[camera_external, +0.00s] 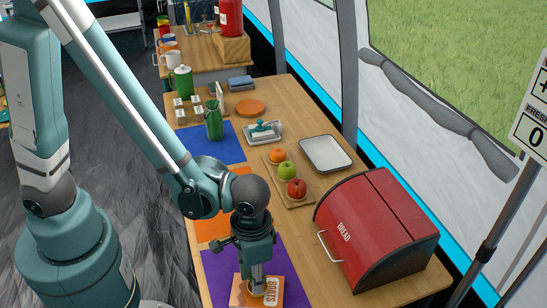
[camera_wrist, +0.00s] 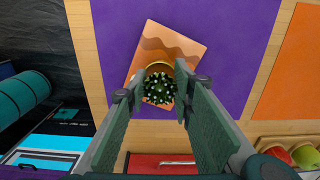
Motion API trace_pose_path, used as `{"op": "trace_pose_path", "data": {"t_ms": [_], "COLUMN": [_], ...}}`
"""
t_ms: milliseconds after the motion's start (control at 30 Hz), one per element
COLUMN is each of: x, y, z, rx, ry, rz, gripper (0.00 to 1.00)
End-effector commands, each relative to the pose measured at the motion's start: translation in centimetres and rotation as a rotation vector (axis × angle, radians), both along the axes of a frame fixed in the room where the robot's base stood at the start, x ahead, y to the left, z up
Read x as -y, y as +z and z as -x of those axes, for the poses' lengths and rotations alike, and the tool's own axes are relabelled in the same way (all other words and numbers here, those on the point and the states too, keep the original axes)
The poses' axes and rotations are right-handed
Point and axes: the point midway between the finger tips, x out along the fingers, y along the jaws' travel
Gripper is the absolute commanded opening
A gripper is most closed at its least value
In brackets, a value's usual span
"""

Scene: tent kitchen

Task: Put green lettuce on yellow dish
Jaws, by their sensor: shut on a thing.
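The green lettuce (camera_wrist: 159,89) is a dark green, knobbly round clump with pale tips in the wrist view. My gripper (camera_wrist: 154,84) is shut on it, with one finger on each side. The yellow dish (camera_wrist: 159,66) shows only as a curved rim just beyond the lettuce, over an orange book. In the external view my gripper (camera_external: 257,281) points down over the book (camera_external: 275,296), and a bit of yellow shows at its fingertips. The lettuce hides most of the dish, and I cannot tell whether the two touch.
The book lies on a purple mat (camera_external: 219,265) at the table's near end. A red bread box (camera_external: 375,230) stands close on the right. Beyond are a board with fruit (camera_external: 287,170), a white tray (camera_external: 326,153) and a green pitcher (camera_external: 213,122). The blue mat (camera_external: 228,148) is mostly clear.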

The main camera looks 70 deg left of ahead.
Motion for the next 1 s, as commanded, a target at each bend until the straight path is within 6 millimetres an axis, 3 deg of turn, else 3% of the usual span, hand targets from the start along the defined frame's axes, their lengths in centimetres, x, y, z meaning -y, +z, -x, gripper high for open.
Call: {"op": "trace_pose_path", "data": {"t_ms": [433,467,567,1000], "x": [-0.01,0.00,0.00,0.00], "y": [-0.41,-0.42,-0.33,-0.16], "z": [0.01,0.00,0.01,0.01], "rx": [0.000,0.000,0.000,0.000], "ry": [0.000,0.000,0.000,0.000], "rz": [0.000,0.000,0.000,0.000], "gripper": [0.13,0.26,0.39,0.39]}}
